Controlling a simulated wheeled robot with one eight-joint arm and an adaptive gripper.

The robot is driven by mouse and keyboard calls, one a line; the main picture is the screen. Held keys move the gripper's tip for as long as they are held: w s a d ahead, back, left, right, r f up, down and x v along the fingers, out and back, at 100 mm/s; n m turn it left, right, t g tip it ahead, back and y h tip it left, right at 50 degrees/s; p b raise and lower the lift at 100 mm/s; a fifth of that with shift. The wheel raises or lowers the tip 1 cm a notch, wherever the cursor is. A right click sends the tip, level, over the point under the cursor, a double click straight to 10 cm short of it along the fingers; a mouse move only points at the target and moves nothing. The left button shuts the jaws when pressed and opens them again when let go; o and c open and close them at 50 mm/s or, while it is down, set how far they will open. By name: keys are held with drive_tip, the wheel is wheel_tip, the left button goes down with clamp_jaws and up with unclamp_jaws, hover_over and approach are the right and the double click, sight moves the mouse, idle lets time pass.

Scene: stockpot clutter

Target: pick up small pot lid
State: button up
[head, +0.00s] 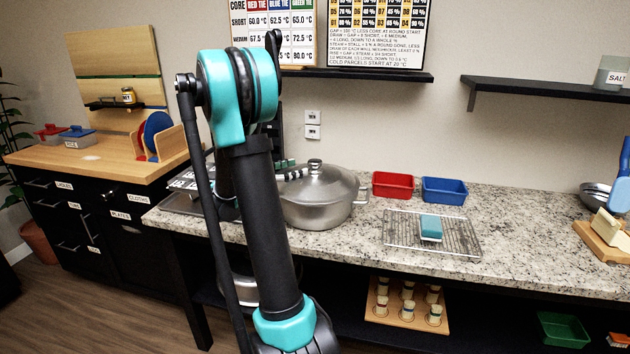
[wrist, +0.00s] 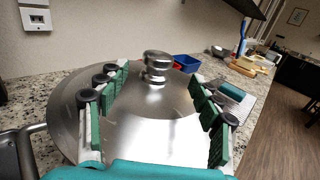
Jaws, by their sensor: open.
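A shiny steel pot lid (head: 318,180) with a round knob sits on the wide steel pot (head: 318,213) on the granite counter. It is the only pot lid I can make out clearly. In the wrist view the lid (wrist: 150,130) fills the middle, and its knob (wrist: 156,66) stands upright between and beyond my fingers. My gripper (wrist: 159,78) is open and empty, with one green-padded finger on each side of the knob. Whether the fingers touch the lid cannot be told. In the head view my arm hides the left part of the pot and most of the gripper.
A red bin (head: 393,185) and a blue bin (head: 444,191) stand right of the pot. A wire rack (head: 462,241) holds a teal sponge (head: 431,228). A dark wall shelf (head: 360,74) hangs above. Another steel pot (head: 242,291) sits below the counter, partly hidden.

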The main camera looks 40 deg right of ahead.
sight(315, 160)
drive_tip(key=d, duration=0.8)
drive_tip(key=shift+s+r, duration=0.2)
drive_tip(key=shift+r, duration=0.1)
clamp_jaws()
